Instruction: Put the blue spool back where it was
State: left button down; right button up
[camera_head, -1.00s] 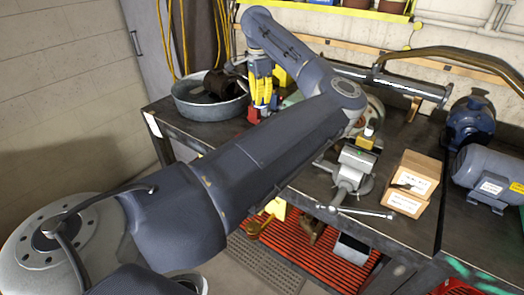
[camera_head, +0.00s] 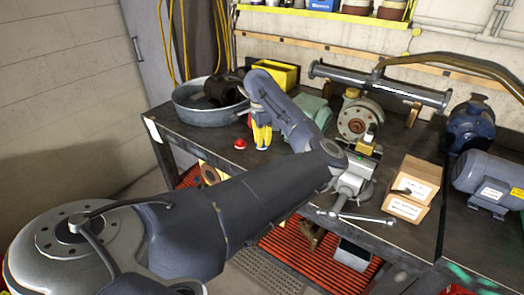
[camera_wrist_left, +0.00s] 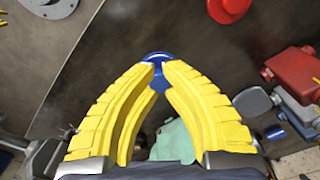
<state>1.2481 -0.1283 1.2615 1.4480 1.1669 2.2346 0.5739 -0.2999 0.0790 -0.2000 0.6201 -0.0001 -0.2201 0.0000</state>
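My left gripper (camera_head: 262,134) points down over the dark workbench, right of the metal basin. In the left wrist view its yellow fingers (camera_wrist_left: 158,68) come together at the tips on a small blue thing, which I take to be the blue spool (camera_wrist_left: 157,56). Only its round blue top and a bit between the tips show; the fingers hide the rest. In the head view the spool is not clear. Whether it touches the bench I cannot tell. My right gripper is not in view.
A red round knob (camera_head: 240,144) sits on the bench by the gripper. The metal basin (camera_head: 208,113) holds a dark part. A yellow box (camera_head: 272,75) and a green cloth (camera_head: 312,108) are behind. Cardboard boxes (camera_head: 412,187) and a blue motor (camera_head: 490,175) stand right.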

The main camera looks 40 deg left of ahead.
aim_at(262, 156)
pick_arm(q)
jog(key=shift+f, duration=2.25)
jog(key=c, duration=1.6)
grip_release()
jog(key=shift+f, duration=0.1)
jog(key=r, duration=1.2)
jog(key=shift+s+a+r, duration=0.1)
jog(key=shift+s+r, duration=0.05)
jog(key=shift+s, duration=0.05)
